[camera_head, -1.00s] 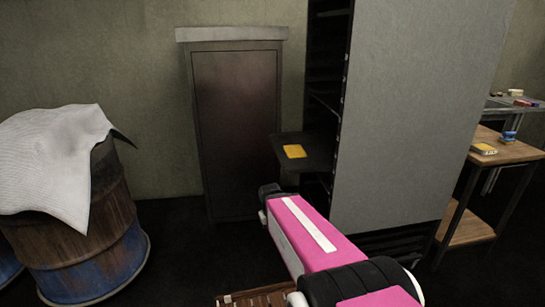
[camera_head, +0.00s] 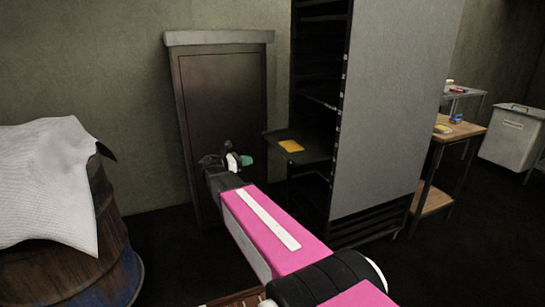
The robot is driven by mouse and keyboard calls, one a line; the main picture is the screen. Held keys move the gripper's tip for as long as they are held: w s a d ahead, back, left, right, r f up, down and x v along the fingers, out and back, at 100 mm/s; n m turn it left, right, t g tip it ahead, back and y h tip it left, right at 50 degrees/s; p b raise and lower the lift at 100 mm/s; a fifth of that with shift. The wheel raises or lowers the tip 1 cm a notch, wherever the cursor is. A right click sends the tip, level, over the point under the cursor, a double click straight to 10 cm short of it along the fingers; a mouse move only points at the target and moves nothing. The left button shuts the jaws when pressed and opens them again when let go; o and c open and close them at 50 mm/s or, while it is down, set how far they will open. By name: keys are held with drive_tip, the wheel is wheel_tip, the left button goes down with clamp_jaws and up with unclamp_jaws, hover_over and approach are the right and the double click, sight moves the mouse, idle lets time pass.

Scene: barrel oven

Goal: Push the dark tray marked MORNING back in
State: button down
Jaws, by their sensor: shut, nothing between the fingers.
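The dark tray (camera_head: 314,149) sticks out of the left, open side of a tall rack (camera_head: 320,60). A yellow-orange label or card (camera_head: 291,146) lies on the tray near its outer end; any writing on it is too small to read. My gripper (camera_head: 243,160) is shut and empty. In the picture it is just left of the tray's outer end, with a small gap between them. A green part shows at its tip. My pink arm crosses the lower middle and hides some floor.
A dark cabinet (camera_head: 225,100) stands against the wall behind my gripper. A barrel (camera_head: 110,245) draped with white cloth (camera_head: 50,185) is at the left. A wooden table (camera_head: 462,130) and a grey bin (camera_head: 514,138) are at the right. Dark floor is open at the lower right.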

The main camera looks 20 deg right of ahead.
sight(316, 149)
drive_tip(key=d, duration=1.4)
drive_tip(key=shift+w+r, duration=0.15)
drive_tip(key=shift+w, duration=0.2)
drive_tip(key=d, duration=2.2)
drive_tip(key=shift+w, duration=0.4)
